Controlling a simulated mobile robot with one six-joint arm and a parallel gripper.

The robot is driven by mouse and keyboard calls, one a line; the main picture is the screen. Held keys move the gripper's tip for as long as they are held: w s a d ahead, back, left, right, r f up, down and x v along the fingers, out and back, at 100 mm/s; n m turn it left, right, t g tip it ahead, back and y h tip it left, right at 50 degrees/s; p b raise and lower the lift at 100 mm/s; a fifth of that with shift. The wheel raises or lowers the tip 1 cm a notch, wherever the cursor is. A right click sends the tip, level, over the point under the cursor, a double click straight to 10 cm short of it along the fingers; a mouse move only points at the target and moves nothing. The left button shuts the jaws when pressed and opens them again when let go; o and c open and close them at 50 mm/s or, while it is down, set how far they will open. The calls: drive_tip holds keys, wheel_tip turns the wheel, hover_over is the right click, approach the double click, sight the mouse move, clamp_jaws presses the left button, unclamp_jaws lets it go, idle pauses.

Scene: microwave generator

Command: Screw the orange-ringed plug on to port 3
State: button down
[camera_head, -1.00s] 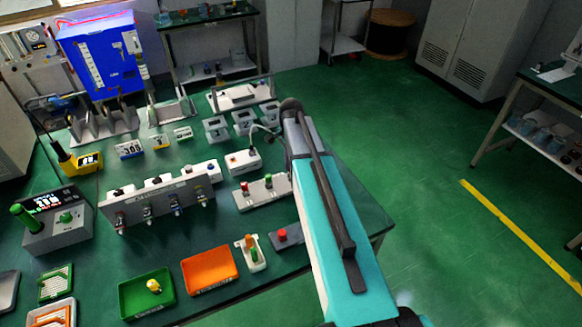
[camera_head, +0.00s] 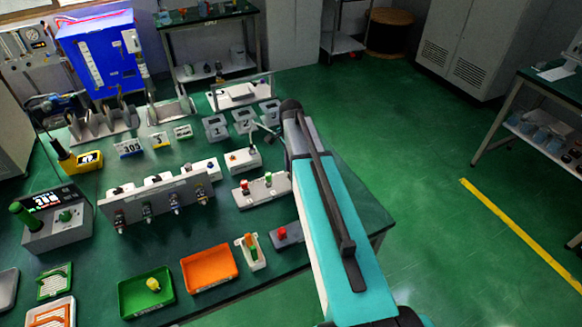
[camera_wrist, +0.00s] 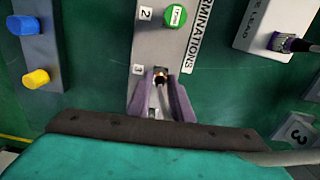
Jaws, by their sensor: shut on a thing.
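The grey terminations block (camera_head: 250,198) stands on the green bench; in the wrist view its face (camera_wrist: 171,45) shows a label 3 beside my gripper. My gripper (camera_wrist: 160,82) has its purple fingers closed over the port 3 end of the block. A small light part with a dark and orange-red edge (camera_wrist: 160,76) shows between the fingertips; I take it for the plug. The port itself is hidden under it, so I cannot tell how far it is seated. A green cap (camera_wrist: 175,16) sits at port 2. In the head view my arm hides the gripper.
A white lead box (camera_head: 243,160) with a cable stands just behind the block; its purple connector (camera_wrist: 287,43) shows in the wrist view. A dark block with blue and yellow buttons (camera_wrist: 36,78) lies in front. Numbered grey stands (camera_head: 243,122) are behind.

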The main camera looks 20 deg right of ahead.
drive_tip(key=c, duration=1.5)
unclamp_jaws()
drive_tip(key=shift+r+b, duration=1.7)
drive_tip(key=shift+r, duration=5.2)
drive_tip(key=shift+r, duration=0.1)
